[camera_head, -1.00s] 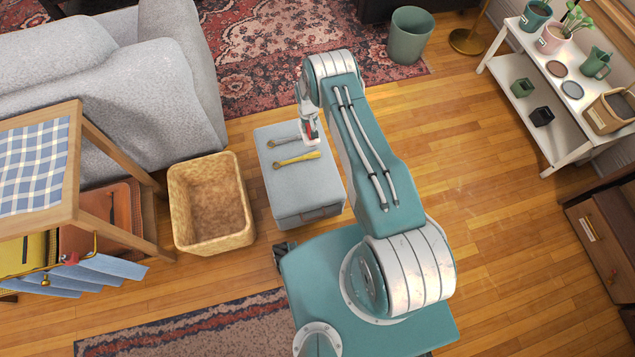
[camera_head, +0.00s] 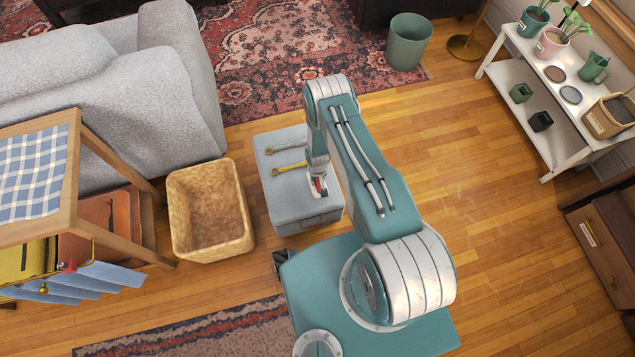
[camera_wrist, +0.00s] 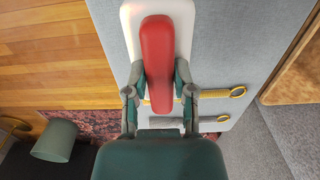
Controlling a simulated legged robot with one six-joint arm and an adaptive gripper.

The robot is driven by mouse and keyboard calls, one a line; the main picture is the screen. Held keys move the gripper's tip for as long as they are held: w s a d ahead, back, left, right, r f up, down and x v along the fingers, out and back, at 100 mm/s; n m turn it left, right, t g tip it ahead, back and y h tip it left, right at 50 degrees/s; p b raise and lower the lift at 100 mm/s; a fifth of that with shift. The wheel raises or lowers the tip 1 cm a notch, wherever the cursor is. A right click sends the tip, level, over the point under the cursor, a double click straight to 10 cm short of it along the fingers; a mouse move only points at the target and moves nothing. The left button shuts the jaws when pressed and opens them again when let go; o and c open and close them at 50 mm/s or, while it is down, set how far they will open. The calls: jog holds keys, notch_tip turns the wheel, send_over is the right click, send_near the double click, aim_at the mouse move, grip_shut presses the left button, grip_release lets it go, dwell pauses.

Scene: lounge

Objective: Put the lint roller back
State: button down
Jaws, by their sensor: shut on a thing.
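My gripper (camera_wrist: 161,88) is shut on a red-handled thing with a white, round-cornered part beneath, which I take as the lint roller (camera_wrist: 158,45). Its full shape is partly hidden by the handle and fingers. In the head view my gripper (camera_head: 318,180) is low over the near right part of the grey ottoman (camera_head: 288,197), with the red and white of the lint roller (camera_head: 317,196) just below it. I cannot tell whether it touches the top.
A wooden side table (camera_head: 72,180) is farther left, a sofa (camera_head: 110,85) behind.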

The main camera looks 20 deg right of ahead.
jog(key=shift+f, duration=1.4)
jog(key=shift+c, duration=2.2)
grip_release()
